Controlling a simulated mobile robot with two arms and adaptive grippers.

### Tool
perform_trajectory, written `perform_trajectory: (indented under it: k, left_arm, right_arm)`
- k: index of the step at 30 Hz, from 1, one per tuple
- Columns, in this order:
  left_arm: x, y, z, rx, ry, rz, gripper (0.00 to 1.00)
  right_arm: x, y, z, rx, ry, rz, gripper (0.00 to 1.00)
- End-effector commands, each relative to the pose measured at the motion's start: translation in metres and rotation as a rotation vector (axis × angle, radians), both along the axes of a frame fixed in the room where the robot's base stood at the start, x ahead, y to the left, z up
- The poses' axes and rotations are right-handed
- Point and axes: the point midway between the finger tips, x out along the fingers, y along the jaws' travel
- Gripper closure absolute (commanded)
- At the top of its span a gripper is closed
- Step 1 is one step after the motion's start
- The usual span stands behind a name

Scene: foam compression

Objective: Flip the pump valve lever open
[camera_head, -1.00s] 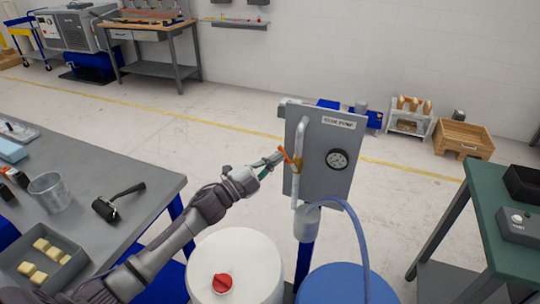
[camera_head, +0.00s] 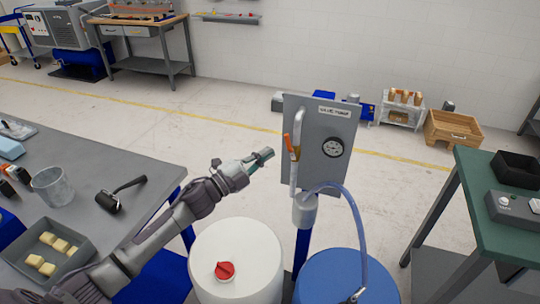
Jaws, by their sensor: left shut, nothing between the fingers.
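The grey pump panel (camera_head: 323,165) stands upright behind the drums, with a white pipe (camera_head: 293,178) and a round black gauge (camera_head: 333,147) on its front. The orange valve lever (camera_head: 298,129) is on the pipe and points upward, roughly along it. My left gripper (camera_head: 267,154) is shut and empty, to the left of the lever and a little lower, with a gap between them. My right gripper is not in view.
A white drum (camera_head: 238,255) with a red cap (camera_head: 225,270) and a blue drum (camera_head: 335,285) stand below the panel. A clear hose (camera_head: 357,225) arcs down from the pump. A grey table (camera_head: 90,165) is at left, a green-topped table (camera_head: 495,215) at right.

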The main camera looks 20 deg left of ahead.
Motion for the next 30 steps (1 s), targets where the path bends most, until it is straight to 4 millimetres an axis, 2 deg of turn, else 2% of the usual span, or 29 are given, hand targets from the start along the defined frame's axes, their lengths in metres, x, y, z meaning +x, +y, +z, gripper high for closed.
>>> perform_trajectory:
  k: [3, 7, 15, 21, 25, 30]
  left_arm:
    - [-0.018, 0.009, -0.008, 0.003, 0.003, -0.001, 1.00]
    - [-0.037, 0.020, -0.012, 0.003, 0.004, -0.001, 1.00]
    - [-0.074, 0.041, -0.016, 0.000, 0.003, -0.002, 1.00]
    - [-0.082, 0.046, -0.014, 0.000, 0.002, -0.002, 1.00]
    - [-0.082, 0.046, -0.014, 0.000, 0.001, -0.001, 1.00]
    - [-0.082, 0.046, -0.014, 0.000, 0.001, -0.001, 1.00]
  right_arm:
    - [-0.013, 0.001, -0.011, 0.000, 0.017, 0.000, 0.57]
    - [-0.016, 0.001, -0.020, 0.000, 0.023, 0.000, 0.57]
    - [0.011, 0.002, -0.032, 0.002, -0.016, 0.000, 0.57]
    - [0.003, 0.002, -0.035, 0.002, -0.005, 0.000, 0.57]
    - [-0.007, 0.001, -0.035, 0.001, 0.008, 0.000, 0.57]
    - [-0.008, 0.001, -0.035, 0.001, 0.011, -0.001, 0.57]
